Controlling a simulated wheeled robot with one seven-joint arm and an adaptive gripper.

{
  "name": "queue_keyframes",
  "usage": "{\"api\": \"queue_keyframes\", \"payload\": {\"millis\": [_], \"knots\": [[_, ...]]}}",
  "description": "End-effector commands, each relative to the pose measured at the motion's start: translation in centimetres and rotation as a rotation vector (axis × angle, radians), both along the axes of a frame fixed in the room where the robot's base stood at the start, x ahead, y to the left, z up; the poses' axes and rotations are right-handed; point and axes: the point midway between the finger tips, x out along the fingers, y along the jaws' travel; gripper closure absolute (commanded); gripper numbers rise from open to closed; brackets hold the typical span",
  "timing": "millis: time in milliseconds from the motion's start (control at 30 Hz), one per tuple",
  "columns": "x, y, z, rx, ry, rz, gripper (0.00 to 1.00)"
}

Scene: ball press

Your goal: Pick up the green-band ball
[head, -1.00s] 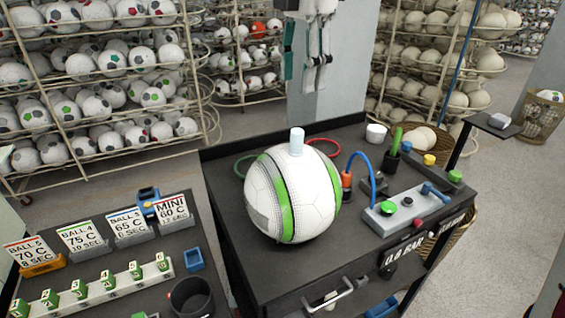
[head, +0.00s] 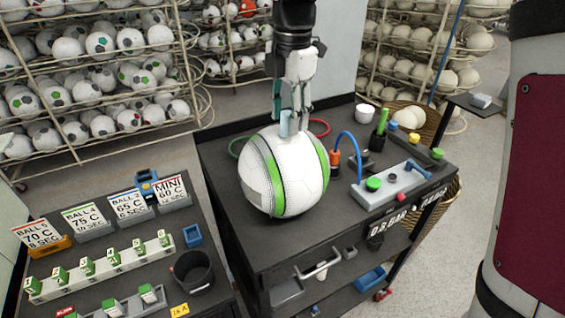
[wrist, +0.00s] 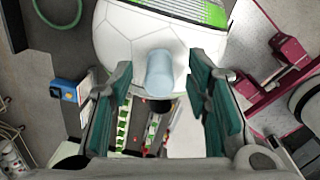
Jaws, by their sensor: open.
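The green-band ball (head: 297,187) is large and white with green bands and dark seams. It sits on the dark bench, and a pale blue plug (head: 284,124) stands up from its top. My gripper (head: 289,108) has come down from above, with its fingers at the plug. In the wrist view the open teal-padded fingers (wrist: 168,100) stand on both sides of the plug (wrist: 159,74), with a gap on each side. The ball (wrist: 120,40) fills the upper middle of that view. Its underside is hidden.
The dark bench (head: 228,259) also carries a control box with a green button (head: 374,184), a blue hose (head: 355,150) and a white cup (head: 367,113). A lower table at left holds temperature signs (head: 83,220) and a black bin (head: 196,271). Ball racks stand behind.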

Motion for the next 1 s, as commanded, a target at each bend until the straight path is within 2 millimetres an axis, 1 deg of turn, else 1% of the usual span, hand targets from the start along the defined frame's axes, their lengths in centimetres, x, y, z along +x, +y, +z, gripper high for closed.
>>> {"api": "queue_keyframes", "payload": {"millis": [167, 267, 300, 367, 400, 800, 1000], "knots": [[0.03, 0.0, -0.04, 0.0, 0.0, 0.0, 0.56], [0.03, 0.0, -0.03, 0.0, 0.0, 0.0, 0.76], [0.03, 0.0, -0.02, 0.0, 0.0, 0.0, 0.85], [0.02, -0.01, -0.02, 0.0, 0.0, 0.0, 0.99], [0.02, -0.01, -0.02, 0.0, 0.0, 0.0, 1.0], [0.04, 0.0, 0.11, 0.0, -0.001, 0.0, 1.0], [0.13, 0.0, 0.75, 0.0, -0.002, 0.001, 1.0]]}}
